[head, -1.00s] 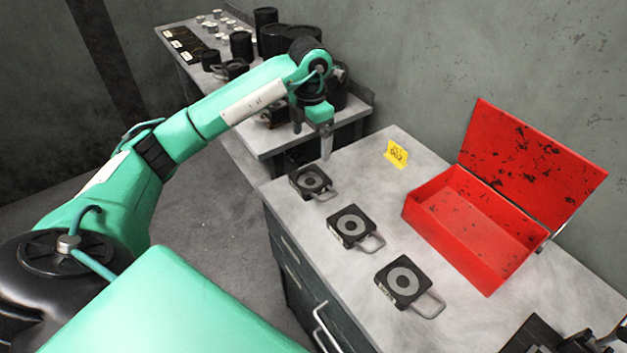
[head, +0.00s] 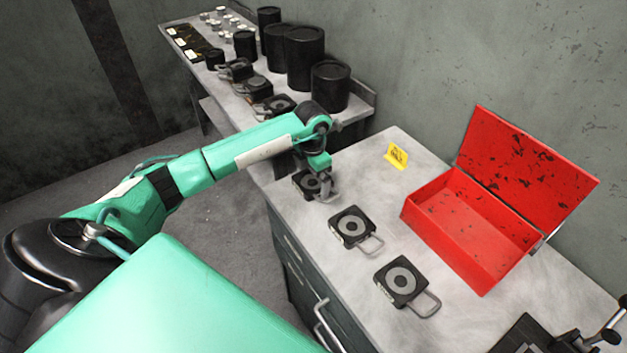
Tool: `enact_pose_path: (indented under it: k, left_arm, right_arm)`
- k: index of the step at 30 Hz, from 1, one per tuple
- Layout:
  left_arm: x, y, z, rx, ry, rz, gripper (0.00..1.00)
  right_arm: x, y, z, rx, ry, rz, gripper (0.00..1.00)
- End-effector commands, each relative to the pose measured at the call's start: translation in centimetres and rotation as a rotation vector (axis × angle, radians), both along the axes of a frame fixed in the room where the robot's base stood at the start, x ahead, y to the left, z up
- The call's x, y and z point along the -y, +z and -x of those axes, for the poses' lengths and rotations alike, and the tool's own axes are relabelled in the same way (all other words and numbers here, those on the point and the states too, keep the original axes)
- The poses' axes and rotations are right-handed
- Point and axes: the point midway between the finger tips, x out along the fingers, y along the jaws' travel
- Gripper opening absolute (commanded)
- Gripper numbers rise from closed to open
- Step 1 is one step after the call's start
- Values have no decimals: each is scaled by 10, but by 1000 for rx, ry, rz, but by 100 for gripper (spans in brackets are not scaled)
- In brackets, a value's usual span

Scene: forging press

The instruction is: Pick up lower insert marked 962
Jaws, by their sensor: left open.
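Three dark square inserts with grey rings and wire handles lie in a row on the grey cabinet top. The far insert (head: 308,184) is partly hidden by my left gripper (head: 326,190), which is open and low at its right side, by the handle. I cannot tell whether they touch. The middle insert (head: 351,228) and the near insert (head: 400,281) lie clear of the gripper. No number can be read on any of the inserts. My right gripper is not in view.
A dark device with a lever (head: 590,338) is at the lower right. A back bench (head: 262,98) holds black cylinders and more handled blocks.

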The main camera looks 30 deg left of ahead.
Motion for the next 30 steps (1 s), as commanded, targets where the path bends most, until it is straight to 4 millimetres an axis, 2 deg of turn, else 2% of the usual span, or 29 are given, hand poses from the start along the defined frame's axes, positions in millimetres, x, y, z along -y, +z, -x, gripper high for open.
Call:
enact_pose_path:
  k: [8, 11, 22, 30]
  left_arm:
    - [0, -5, 0, 2, 0, 0, 100]
    - [0, -5, 0, 1, 0, -1, 84]
    - [0, -5, 0, 1, 0, -1, 12]
    - [0, -1, -2, 6, 1, 0, 11]
  right_arm:
    - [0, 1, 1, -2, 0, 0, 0]
    - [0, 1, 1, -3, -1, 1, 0]
    - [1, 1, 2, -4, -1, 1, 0]
    - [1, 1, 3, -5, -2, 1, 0]
